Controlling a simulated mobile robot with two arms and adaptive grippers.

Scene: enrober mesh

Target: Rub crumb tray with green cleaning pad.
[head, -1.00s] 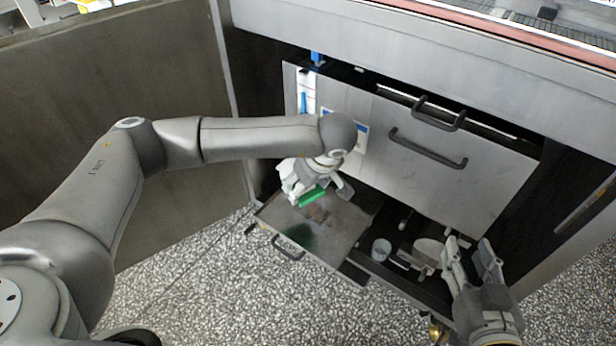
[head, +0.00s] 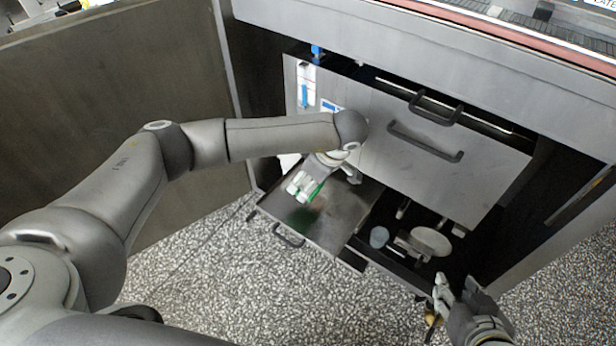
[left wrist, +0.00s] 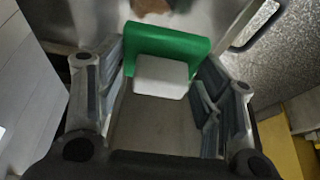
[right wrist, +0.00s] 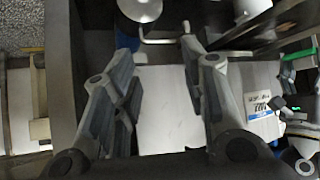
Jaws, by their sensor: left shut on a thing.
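The crumb tray (head: 345,215) is a shallow metal tray, pulled out below the cabinet front like a drawer, with a dark handle at its front edge. My left gripper (head: 304,186) is over the tray, shut on the green cleaning pad (head: 319,190). In the left wrist view, the pad (left wrist: 165,45) has a white block (left wrist: 161,77) between the fingers. The pad is low over the tray; I cannot tell whether it touches. A brown patch (left wrist: 150,6) shows just beyond it. My right gripper (head: 458,292) is open and empty, right of the tray; its fingers are apart in the right wrist view (right wrist: 158,85).
A dark open compartment beside the tray holds a pale cup (head: 379,237) and a round pale disc (head: 430,241). The cabinet panel (head: 370,140) with handles stands close behind my left gripper. A wall panel (head: 110,110) stands at left; speckled floor is clear in front.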

